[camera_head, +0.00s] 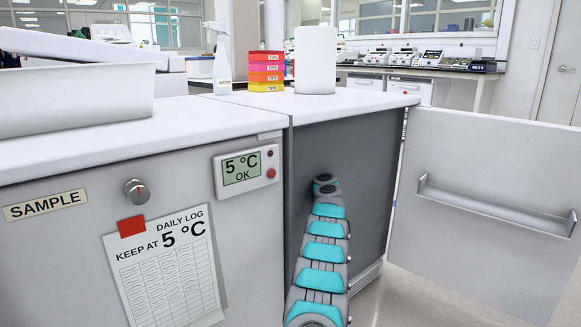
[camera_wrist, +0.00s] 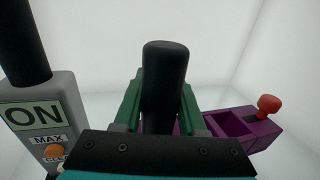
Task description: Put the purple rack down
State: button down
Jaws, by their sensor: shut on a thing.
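In the wrist view, the purple rack (camera_wrist: 245,130) shows behind and to the right of my gripper (camera_wrist: 160,100). It has empty square compartments and a red knob-topped piece (camera_wrist: 269,104) at its right end. My gripper's green fingers are shut on either side of an upright black post (camera_wrist: 165,70), which seems to be the rack's handle. The middle and left of the rack are hidden by the gripper. Pale walls surround it, and I cannot tell whether the rack's underside touches a surface. In the head view, my arm reaches into the open cabinet (camera_head: 345,150), hiding gripper and rack.
A grey device (camera_wrist: 40,115) marked ON and MAX, with an orange button and black post, stands close on the left. The cabinet door (camera_head: 480,190) hangs open on the right. The SAMPLE unit (camera_head: 90,240) with a 5 °C display is left of the opening.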

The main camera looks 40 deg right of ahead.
jog(key=shift+w+d+f+p, duration=0.1)
jog(key=shift+w+d+p, duration=0.2)
jog(key=shift+w+p, duration=0.1)
jog(key=shift+f+b, duration=0.65)
jog(key=shift+f, duration=1.3)
jog(key=shift+c, duration=2.3)
grip_release()
